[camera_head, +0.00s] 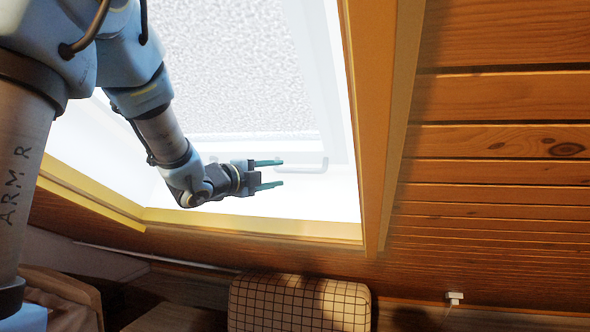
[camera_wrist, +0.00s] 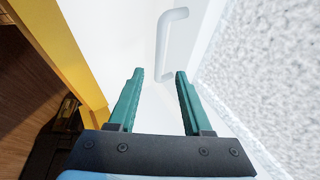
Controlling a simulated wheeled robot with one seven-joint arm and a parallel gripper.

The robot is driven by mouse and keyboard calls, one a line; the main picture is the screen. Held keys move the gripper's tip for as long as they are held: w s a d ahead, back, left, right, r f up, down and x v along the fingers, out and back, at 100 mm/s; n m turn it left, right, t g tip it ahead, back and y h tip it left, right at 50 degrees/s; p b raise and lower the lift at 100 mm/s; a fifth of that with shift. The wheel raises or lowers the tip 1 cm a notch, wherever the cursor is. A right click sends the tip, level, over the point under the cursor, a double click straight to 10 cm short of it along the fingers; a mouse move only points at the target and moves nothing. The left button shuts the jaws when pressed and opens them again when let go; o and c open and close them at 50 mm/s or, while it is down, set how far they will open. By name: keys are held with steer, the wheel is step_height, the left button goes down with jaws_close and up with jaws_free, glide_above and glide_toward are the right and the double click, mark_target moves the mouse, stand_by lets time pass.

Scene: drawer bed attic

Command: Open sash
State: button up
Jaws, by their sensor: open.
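The sash (camera_head: 240,70) is a white-framed skylight panel with frosted, speckled glass, set in a sloping wooden ceiling. A white bar handle (camera_head: 308,165) is on its lower rail. In the wrist view the handle (camera_wrist: 170,42) stands ahead of the fingertips, near the top centre. My gripper (camera_head: 282,172) is open and empty, its two teal fingers pointing right toward the handle in the head view. In the wrist view my gripper (camera_wrist: 159,73) has its fingers spread on both sides of the handle's line. I see no contact with the handle.
The yellow-wood window frame (camera_head: 250,227) surrounds the opening below and beside my gripper. A wooden jamb (camera_head: 372,110) and plank ceiling (camera_head: 510,140) lie to the right. A checked cushion (camera_head: 298,303) is below the window.

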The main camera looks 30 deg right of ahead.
mark_target(297, 171)
steer(key=p+x, duration=0.3)
steer(key=x, duration=0.5)
steer(key=shift+w+d, duration=0.1)
jaws_close()
stand_by(1.2)
